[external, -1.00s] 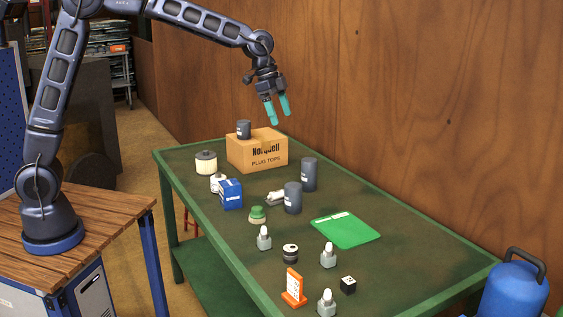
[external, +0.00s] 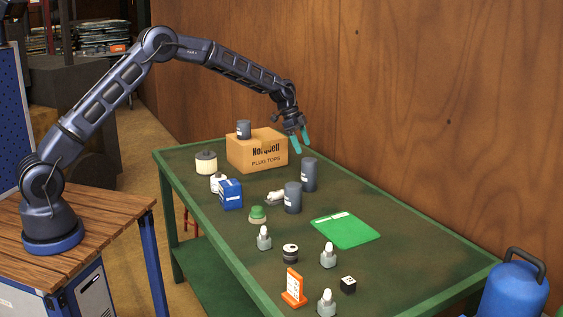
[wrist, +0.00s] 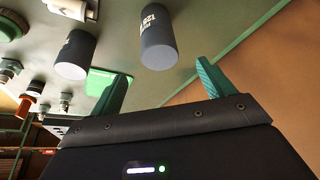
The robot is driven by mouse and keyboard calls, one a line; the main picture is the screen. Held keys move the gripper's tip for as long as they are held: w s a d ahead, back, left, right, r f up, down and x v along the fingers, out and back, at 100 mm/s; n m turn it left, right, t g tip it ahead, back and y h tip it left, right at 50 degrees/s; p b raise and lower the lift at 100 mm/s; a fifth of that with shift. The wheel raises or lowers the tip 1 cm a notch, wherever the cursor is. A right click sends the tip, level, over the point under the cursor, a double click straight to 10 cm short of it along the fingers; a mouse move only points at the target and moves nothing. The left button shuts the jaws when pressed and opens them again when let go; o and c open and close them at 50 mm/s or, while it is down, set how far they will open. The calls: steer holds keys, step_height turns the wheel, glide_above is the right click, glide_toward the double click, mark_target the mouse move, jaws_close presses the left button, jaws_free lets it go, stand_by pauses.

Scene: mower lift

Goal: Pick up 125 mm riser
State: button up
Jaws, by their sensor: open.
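Two dark grey cylinders stand upright mid-bench. The one nearer the wall (external: 308,174) also shows in the wrist view (wrist: 158,38), its white label seeming to read 125. The other (external: 293,197) is just in front and also shows in the wrist view (wrist: 75,55); its label is too blurred to read surely. A shorter dark cylinder (external: 244,129) stands on a cardboard box. My gripper (external: 299,139) is open and empty, its teal fingers just above and behind the wall-side cylinder, touching nothing that I can see.
The cardboard box (external: 250,154) stands left of the gripper, with the wooden wall (external: 430,120) behind. A green sheet (external: 346,230) lies right of the cylinders. A blue box (external: 231,194), a white-grey fitting (external: 275,198) and several small parts stand around.

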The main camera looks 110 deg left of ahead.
mark_target(313, 168)
steer(key=x, duration=1)
steer(key=shift+w+d+f, duration=0.1)
steer(key=shift+f, duration=0.3)
steer(key=c, duration=1.3)
steer(key=shift+r, duration=0.1)
steer(key=shift+c, duration=0.2)
